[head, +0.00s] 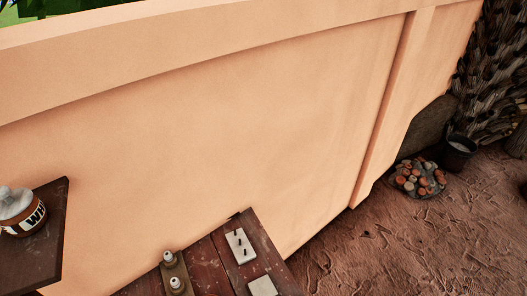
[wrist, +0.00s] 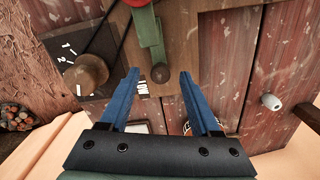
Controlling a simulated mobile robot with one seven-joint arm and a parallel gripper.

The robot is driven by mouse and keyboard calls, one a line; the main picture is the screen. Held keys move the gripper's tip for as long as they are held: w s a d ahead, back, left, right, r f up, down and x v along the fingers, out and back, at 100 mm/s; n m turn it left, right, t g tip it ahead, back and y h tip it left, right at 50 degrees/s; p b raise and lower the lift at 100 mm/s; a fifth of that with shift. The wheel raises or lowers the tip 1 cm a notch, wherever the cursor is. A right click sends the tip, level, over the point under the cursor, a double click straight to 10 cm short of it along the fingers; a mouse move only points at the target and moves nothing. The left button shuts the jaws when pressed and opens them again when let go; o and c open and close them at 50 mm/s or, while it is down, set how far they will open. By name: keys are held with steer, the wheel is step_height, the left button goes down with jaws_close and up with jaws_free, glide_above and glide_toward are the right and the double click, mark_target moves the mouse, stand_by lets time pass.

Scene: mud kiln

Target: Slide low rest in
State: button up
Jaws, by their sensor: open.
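My gripper (wrist: 160,77) shows in the wrist view with its two blue fingers apart. Nothing is clasped between them. A green lever (wrist: 148,35) with a dark round end lies beyond the fingertips, its end in line with the gap. I cannot tell how far off it is. A red part (wrist: 137,3) is cut off at the top edge. I cannot pick out the low rest for certain in either view. The gripper is not in the head view.
The wrist view shows a worn red-brown board (wrist: 285,60), a round brown knob (wrist: 86,74) on a numbered plate and a white knob (wrist: 271,102). In the head view, a jar (head: 20,212) stands on a shelf (head: 52,240), left of a wooden bench (head: 205,262), before a plain wall (head: 230,130).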

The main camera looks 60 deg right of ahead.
step_height(320, 180, up, 11)
steer(key=shift+r+b, duration=0.2)
steer(key=shift+b, duration=0.25)
stand_by(0.5)
